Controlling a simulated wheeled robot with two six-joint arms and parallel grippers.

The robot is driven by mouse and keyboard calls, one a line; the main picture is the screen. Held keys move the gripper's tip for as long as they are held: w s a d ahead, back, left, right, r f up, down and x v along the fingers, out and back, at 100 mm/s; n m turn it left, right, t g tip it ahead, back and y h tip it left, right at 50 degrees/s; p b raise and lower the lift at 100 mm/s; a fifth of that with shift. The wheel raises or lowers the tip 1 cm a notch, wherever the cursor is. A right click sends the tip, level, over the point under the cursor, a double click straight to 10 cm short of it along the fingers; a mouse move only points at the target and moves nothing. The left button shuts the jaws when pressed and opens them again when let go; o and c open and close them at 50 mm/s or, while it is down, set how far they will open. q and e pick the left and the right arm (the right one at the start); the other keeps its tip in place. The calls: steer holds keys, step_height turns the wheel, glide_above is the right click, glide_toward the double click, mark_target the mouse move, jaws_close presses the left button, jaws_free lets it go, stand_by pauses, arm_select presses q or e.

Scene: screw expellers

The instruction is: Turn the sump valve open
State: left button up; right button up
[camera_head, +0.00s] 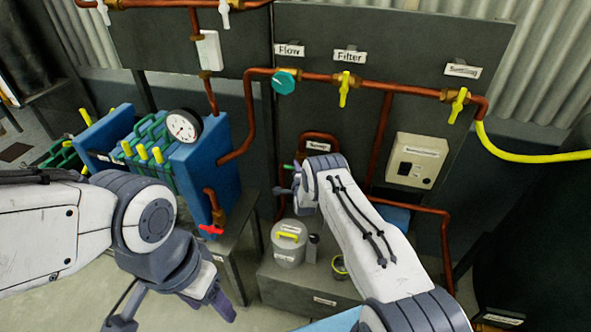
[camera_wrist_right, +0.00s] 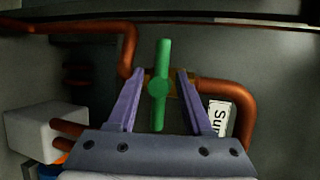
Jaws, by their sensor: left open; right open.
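The sump valve has a green handle (camera_wrist_right: 160,84), seen in the right wrist view on a brass body in a copper pipe. The handle stands upright in that view, crosswise to the pipe. My right gripper (camera_wrist_right: 162,76) is open, its two purple fingers on either side of the handle with gaps at both sides. In the head view my right gripper (camera_head: 285,180) is at the panel below the filter, and only a small green tip of the handle (camera_head: 296,164) shows. My left gripper (camera_head: 170,313) is open and empty at the lower left.
A label reading "Sum" (camera_wrist_right: 217,117) is beside the valve. A blue filter press with a gauge (camera_head: 184,126) and a red-handled valve (camera_head: 211,229) stand left. A grey can (camera_head: 288,245) stands on a low box under my right arm. A control box (camera_head: 418,160) is right.

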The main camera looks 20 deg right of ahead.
steer(key=shift+w+d+f, duration=0.1)
steer(key=shift+w, duration=0.35)
jaws_close()
